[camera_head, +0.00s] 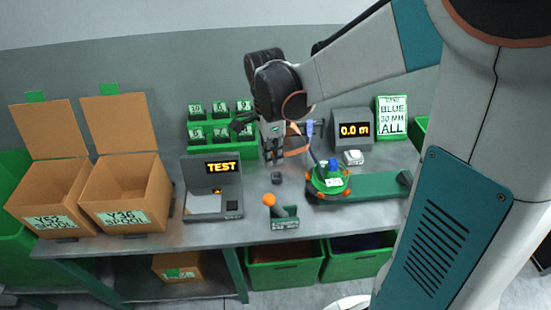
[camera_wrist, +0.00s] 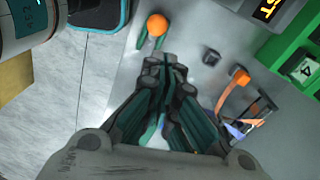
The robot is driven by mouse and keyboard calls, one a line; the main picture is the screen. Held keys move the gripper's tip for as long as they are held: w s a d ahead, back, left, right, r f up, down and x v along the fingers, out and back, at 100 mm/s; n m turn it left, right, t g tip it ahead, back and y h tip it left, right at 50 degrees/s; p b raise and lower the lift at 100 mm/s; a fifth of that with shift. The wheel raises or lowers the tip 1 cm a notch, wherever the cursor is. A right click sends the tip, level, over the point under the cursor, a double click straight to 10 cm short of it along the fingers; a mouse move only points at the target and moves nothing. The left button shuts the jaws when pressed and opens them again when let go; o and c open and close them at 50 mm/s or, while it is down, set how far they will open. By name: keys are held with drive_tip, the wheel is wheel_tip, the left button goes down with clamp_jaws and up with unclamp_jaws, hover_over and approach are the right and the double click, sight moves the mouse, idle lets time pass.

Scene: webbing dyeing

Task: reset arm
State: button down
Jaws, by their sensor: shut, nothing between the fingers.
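My gripper (camera_head: 274,158) hangs from my bent arm over the middle of the grey table (camera_head: 255,232), in front of the green rack. Its fingers point down and are closed together with nothing between them. In the wrist view my gripper (camera_wrist: 166,65) also shows its fingertips together. An orange ball-topped handle (camera_head: 269,200) stands in a small green holder (camera_head: 284,221) nearer the front edge, apart from the fingers. The orange ball (camera_wrist: 157,24) shows beyond the fingertips in the wrist view.
Two open cardboard boxes (camera_head: 127,196) stand at the left. A TEST device (camera_head: 213,190), a small dark block (camera_head: 277,178), a green turntable-like fixture (camera_head: 372,187) and a 0.0 m display (camera_head: 353,130) crowd the table. A green label rack (camera_head: 195,148) stands behind.

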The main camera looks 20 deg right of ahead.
idle(0.4)
drive_tip(key=s+r+n+t+b, duration=0.2)
drive_tip(key=s+n, duration=0.4)
drive_tip(key=n, duration=0.3)
drive_tip(key=s+r+n+t+b, duration=0.1)
drive_tip(key=s+r+n+t, duration=0.3)
drive_tip(key=s+n, duration=0.3)
drive_tip(key=n+t, duration=0.1)
drive_tip(key=n, duration=0.2)
drive_tip(key=shift+s+t+b, duration=0.2)
drive_tip(key=shift+t+b, duration=0.2)
